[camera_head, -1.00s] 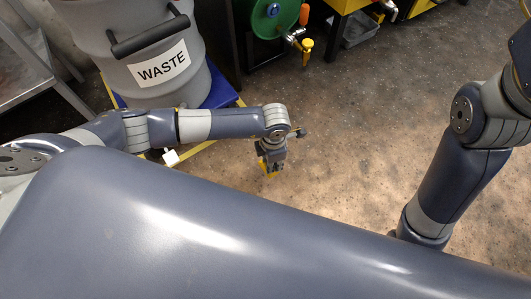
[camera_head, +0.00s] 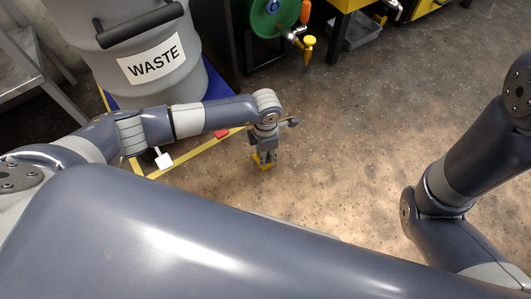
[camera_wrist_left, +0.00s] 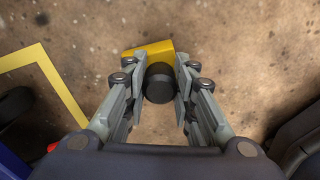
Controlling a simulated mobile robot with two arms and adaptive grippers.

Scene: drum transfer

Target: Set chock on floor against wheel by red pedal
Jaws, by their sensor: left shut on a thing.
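My left gripper (camera_head: 264,150) is shut on the yellow chock (camera_head: 262,163), beside the drum's blue dolly. In the left wrist view, the fingers of the left gripper (camera_wrist_left: 160,82) close on the chock's black knob (camera_wrist_left: 159,88), and the yellow body (camera_wrist_left: 148,49) shows beyond it. Whether the chock touches the floor is hard to tell. A dark wheel (camera_wrist_left: 14,104) is at that view's left edge, apart from the chock. My right gripper is out of view.
A grey drum labelled WASTE (camera_head: 152,62) stands on the blue dolly (camera_head: 219,88). Yellow tape (camera_head: 190,156) on the floor runs around it. A green reel (camera_head: 272,18) and yellow-handled tap (camera_head: 309,45) are at the back. Floor to the right is clear.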

